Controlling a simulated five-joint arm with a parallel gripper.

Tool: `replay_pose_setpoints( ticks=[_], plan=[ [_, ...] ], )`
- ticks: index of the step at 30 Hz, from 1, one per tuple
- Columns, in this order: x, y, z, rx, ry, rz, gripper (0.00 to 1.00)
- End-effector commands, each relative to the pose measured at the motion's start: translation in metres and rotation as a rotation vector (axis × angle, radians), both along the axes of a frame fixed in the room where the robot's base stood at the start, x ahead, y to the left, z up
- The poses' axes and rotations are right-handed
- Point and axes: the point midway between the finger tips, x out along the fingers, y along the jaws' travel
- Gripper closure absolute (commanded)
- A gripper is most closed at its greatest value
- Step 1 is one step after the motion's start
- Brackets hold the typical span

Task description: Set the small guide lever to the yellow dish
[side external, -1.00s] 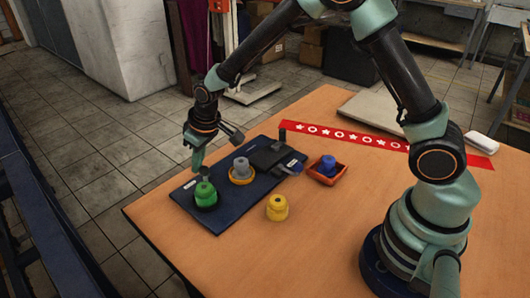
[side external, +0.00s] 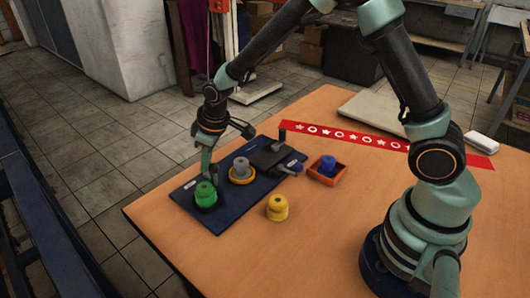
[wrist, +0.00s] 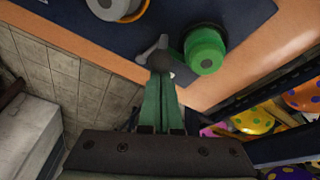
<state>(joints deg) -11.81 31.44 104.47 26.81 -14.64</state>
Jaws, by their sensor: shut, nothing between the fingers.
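The small guide lever (wrist: 153,46) shows in the wrist view as a grey arm with a dark round knob (wrist: 161,62), on the navy board beside the green stamp (wrist: 206,50). My gripper (wrist: 160,72) is shut and empty. Its tips are at the knob; I cannot tell whether they touch it. In the side view my gripper (side external: 206,172) is low, just behind the green stamp (side external: 205,194), and the lever is mostly hidden there. The yellow dish (side external: 241,180) is a yellow-orange ring on the board under a grey stamp (side external: 241,167), right of my gripper.
A dark block with an upright post (side external: 282,137) stands at the board's right end. A blue stamp (side external: 328,163) sits in an orange tray (side external: 342,178). A yellow stamp (side external: 277,208) stands on bare table. A red strip (side external: 370,139) lies behind. Balloons (wrist: 254,120) show beyond the table edge.

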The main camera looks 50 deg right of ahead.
Motion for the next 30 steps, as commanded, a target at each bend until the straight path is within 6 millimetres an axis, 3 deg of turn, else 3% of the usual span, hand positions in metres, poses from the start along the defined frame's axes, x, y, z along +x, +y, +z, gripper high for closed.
replay_pose_setpoints(
  ticks=[30],
  plan=[
    [-0.005, -0.013, 0.000, -0.007, 0.002, -0.003, 1.00]
  ],
)
